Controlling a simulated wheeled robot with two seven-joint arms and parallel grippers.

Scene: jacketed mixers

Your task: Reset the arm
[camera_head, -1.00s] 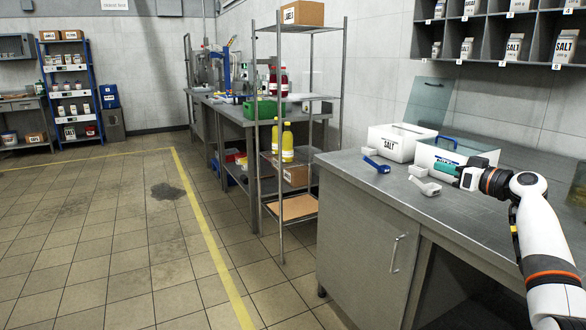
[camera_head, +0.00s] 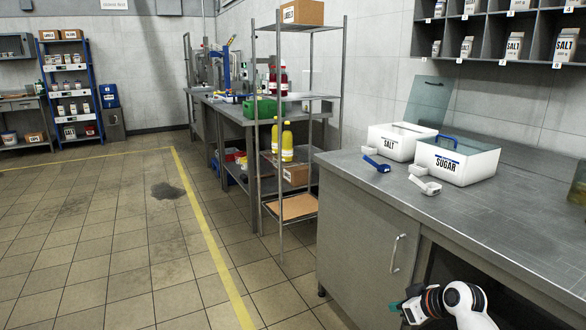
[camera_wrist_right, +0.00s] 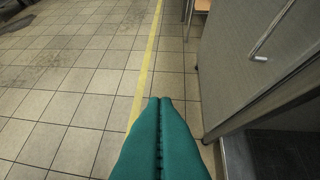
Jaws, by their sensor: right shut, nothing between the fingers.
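My right gripper (camera_head: 396,308) is low in front of the steel counter, below its top, near the cabinet door. In the right wrist view its green fingers (camera_wrist_right: 160,135) are pressed together with nothing between them, over the tiled floor. My left gripper is out of view. On the counter stand a white box labelled SALT (camera_head: 392,146) and a white box labelled SUGAR (camera_head: 462,162). A blue scoop (camera_head: 377,164) and a white scoop (camera_head: 426,185) lie in front of them.
The steel counter (camera_head: 345,185) has a cabinet door with a handle (camera_head: 397,253), close to my right gripper; the handle also shows in the wrist view (camera_wrist_right: 270,38). A wire shelf rack (camera_head: 343,100) stands to the left. The tiled floor (camera_head: 120,230) at left is open.

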